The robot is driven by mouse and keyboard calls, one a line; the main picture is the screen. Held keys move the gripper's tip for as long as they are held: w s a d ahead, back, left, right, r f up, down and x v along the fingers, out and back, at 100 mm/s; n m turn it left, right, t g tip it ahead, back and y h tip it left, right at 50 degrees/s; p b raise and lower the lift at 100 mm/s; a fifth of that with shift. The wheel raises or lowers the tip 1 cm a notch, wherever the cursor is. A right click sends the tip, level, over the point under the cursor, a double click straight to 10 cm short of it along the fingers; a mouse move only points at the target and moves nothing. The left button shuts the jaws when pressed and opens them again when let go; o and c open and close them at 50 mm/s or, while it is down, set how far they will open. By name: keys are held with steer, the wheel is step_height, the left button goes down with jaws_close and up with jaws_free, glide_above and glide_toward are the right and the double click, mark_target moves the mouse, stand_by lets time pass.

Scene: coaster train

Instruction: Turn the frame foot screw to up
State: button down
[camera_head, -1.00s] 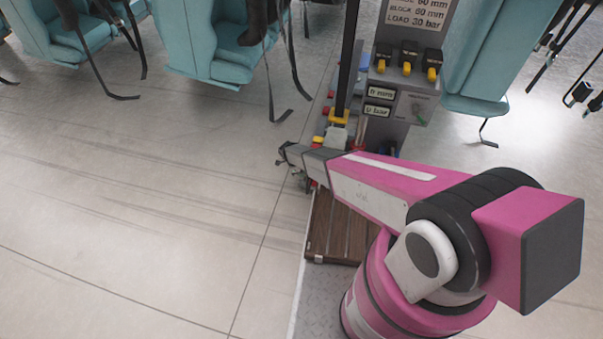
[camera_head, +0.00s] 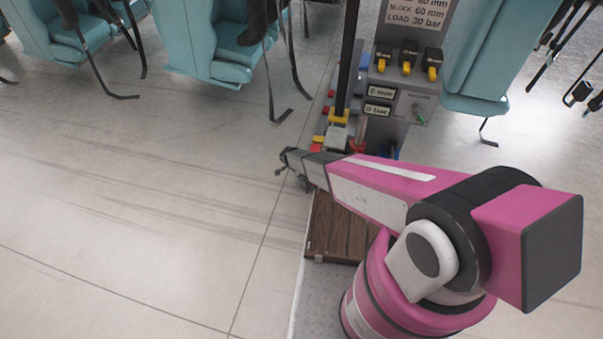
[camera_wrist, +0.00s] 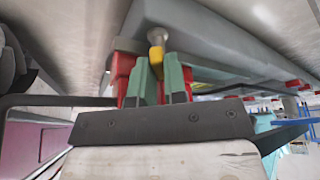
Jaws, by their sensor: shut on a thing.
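My gripper (camera_wrist: 156,82) shows in the wrist view with its green fingers pointing up under a grey beam (camera_wrist: 205,30). The frame foot screw (camera_wrist: 156,42), with a pale metal head and a yellowish shank, stands between the fingertips, and the fingers are shut on it. Its lower part is hidden between the fingers. I cannot tell from this view which way the screw is turned. In the head view my pink arm reaches left to the rig, and the fingers and the screw are hidden there behind and below the wrist.
A grey panel (camera_head: 400,103) with yellow-tipped switches (camera_head: 408,68) and two small readouts stands behind my wrist. A brown slatted board (camera_head: 338,232) lies beside my arm. Teal seats (camera_head: 205,45) with hanging straps are at the back left. The floor to the left is clear.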

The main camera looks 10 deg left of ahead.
steer(key=c, duration=1.2)
jaws_free()
steer(key=shift+o, duration=0.2)
steer(key=shift+r, duration=0.1)
steer(key=v, duration=1)
steer(key=shift+r, duration=0.35)
